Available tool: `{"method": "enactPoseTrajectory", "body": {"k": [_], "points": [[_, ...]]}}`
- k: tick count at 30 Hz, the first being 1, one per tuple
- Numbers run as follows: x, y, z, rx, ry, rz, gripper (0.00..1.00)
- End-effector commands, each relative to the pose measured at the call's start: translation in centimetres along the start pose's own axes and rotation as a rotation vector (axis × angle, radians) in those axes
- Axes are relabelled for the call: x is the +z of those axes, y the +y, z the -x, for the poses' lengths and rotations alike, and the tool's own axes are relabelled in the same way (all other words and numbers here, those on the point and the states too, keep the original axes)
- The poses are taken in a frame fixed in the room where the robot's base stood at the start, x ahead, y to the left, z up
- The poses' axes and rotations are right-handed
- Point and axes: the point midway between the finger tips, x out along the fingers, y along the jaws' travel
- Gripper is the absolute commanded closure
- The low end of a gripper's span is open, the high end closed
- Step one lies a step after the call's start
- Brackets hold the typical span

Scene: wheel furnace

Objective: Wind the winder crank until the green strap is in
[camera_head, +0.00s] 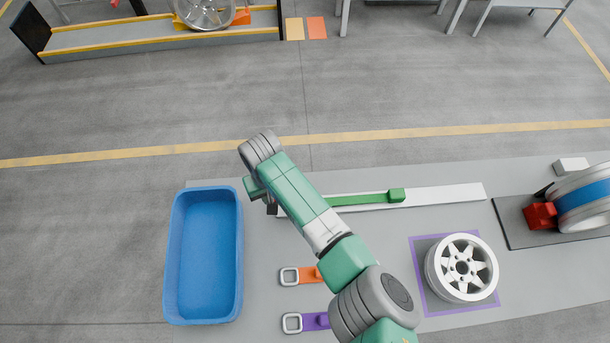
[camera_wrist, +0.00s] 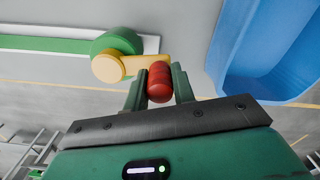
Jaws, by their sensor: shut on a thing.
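The winder crank shows in the wrist view as a yellow arm (camera_wrist: 122,67) with a red knob (camera_wrist: 159,84), in front of a round green drum (camera_wrist: 117,42). My gripper (camera_wrist: 158,78) is shut on the red knob, one finger on each side. The green strap (camera_wrist: 45,44) runs from the drum along a white track. In the head view the green strap (camera_head: 365,199) lies on the white track (camera_head: 445,194) and ends in a green block (camera_head: 396,195) partway along it. There my arm hides the crank and drum.
A blue bin (camera_head: 203,255) stands just left of the crank; it also shows in the wrist view (camera_wrist: 270,50). Orange (camera_head: 303,275) and purple (camera_head: 310,321) straps with buckles lie below. A wheel (camera_head: 462,268) sits on a purple-edged square. A red-and-blue machine (camera_head: 575,205) is at the right.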

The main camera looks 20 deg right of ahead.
Motion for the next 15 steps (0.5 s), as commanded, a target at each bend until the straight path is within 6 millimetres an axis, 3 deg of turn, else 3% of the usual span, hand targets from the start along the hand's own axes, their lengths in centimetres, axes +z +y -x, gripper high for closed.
{"method": "enactPoseTrajectory", "body": {"k": [15], "points": [[1.28, 0.16, 0.39, 0.0, -0.003, -0.005, 1.0]]}}
